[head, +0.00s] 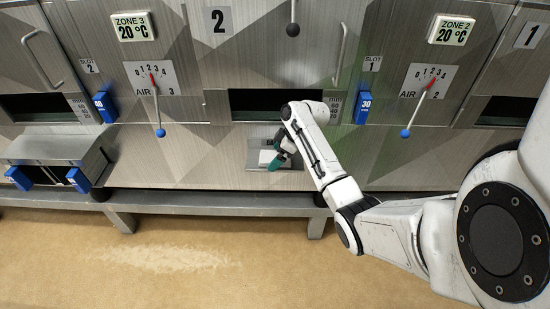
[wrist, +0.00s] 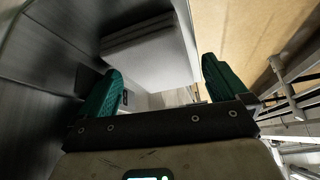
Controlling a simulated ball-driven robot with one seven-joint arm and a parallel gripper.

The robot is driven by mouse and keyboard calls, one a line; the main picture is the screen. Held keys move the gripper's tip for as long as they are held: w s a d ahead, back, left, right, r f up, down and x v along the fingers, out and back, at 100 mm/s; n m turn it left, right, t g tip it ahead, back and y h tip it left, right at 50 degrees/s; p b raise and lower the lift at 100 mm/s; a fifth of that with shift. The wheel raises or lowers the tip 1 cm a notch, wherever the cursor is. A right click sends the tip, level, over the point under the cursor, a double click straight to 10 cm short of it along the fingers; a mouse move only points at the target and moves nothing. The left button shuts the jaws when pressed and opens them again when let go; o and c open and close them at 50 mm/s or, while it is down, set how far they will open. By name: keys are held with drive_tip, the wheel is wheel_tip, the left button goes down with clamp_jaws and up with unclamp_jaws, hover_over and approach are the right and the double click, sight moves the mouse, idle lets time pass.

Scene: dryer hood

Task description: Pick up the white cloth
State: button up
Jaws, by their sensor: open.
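The white cloth (head: 268,157) lies on a small metal shelf (head: 292,165) on the front of the steel machine, below the middle slot, in the head view. In the wrist view the cloth looks like a flat, folded pale stack (wrist: 152,52) ahead of the fingers. My gripper (head: 279,158) is at the shelf, over the right side of the cloth. Its two green fingers (wrist: 160,90) are apart in the wrist view, with the cloth beyond and between them. I cannot tell whether a finger touches the cloth. My arm hides part of the shelf's right side.
A dark open slot (head: 260,103) is above the shelf. Blue-handled levers (head: 160,132) and blue tags (head: 363,107) stick out on both sides. A metal tray (head: 50,150) with blue handles juts out at left. A steel rail (head: 220,204) runs below; the brown floor in front is clear.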

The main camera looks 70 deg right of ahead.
drive_tip(key=shift+f, duration=0.1)
idle(0.3)
drive_tip(key=c, duration=1)
drive_tip(key=shift+o, duration=0.2)
drive_tip(key=shift+a+r, duration=0.2)
drive_tip(key=shift+r, duration=0.1)
drive_tip(key=r, duration=0.4)
drive_tip(key=r+b, duration=0.1)
drive_tip(key=r, duration=0.1)
drive_tip(key=shift+s+a+r, duration=0.15)
drive_tip(key=shift+a+r, duration=0.1)
drive_tip(key=shift+r, duration=0.15)
drive_tip(key=s+a, duration=0.2)
drive_tip(key=a, duration=0.4)
drive_tip(key=s+a+b, duration=0.1)
drive_tip(key=s+a, duration=0.2)
drive_tip(key=a, duration=0.2)
drive_tip(key=s+a, duration=0.2)
drive_tip(key=a, duration=0.4)
drive_tip(key=shift+s+a+b, duration=0.2)
drive_tip(key=shift+a+b, duration=0.1)
drive_tip(key=shift+b, duration=0.1)
